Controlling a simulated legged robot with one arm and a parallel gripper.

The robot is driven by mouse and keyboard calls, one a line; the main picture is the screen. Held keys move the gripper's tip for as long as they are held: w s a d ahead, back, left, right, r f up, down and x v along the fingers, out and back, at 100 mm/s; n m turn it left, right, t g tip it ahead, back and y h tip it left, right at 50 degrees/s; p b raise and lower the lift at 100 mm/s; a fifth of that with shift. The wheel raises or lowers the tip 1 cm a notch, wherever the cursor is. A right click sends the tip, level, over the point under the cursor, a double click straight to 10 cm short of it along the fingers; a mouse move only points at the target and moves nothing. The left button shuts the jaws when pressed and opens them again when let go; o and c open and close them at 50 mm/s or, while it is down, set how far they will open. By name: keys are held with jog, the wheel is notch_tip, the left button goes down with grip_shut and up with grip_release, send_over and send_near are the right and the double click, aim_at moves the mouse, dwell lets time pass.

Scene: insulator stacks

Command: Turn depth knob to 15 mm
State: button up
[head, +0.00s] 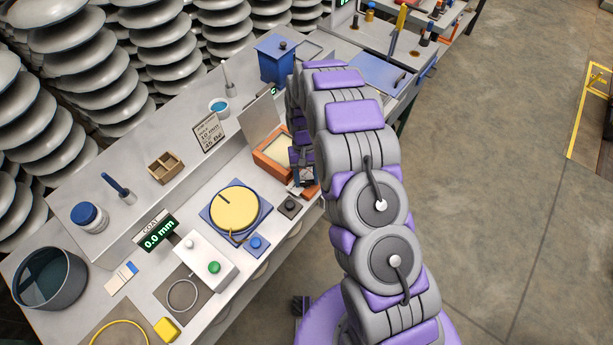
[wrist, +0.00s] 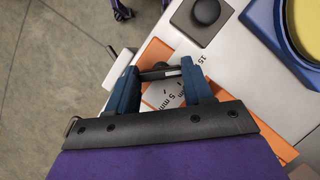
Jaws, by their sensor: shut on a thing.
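The depth knob (wrist: 158,75) is a dark bar with a pale mark, seen in the wrist view. My gripper (wrist: 159,68) has its two blue fingers on either side of it and is shut on it. The pale dial plate under it carries a "5 mm" label (wrist: 178,98) between the fingers. A partly covered "15" label (wrist: 201,59) shows just beyond the right finger. The fingers and gripper body hide part of the scale. In the head view, my gripper (head: 304,176) is at the orange-framed box (head: 266,163), and the knob cannot be made out.
A black round knob on a grey block (head: 290,207) stands close by. A yellow disc (head: 234,208) lies on a blue base to the left. A display (head: 158,238) reads 0.0 mm. A sign card (head: 208,133) stands behind. Floor to the right is mostly clear.

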jog(key=shift+w+a+r, duration=0.1)
jog(key=shift+w, duration=0.05)
jog(key=o, duration=1)
jog(key=shift+o, duration=0.2)
jog(key=p+v, duration=0.2)
jog(key=v, duration=1.5)
jog(key=shift+a+r, duration=0.1)
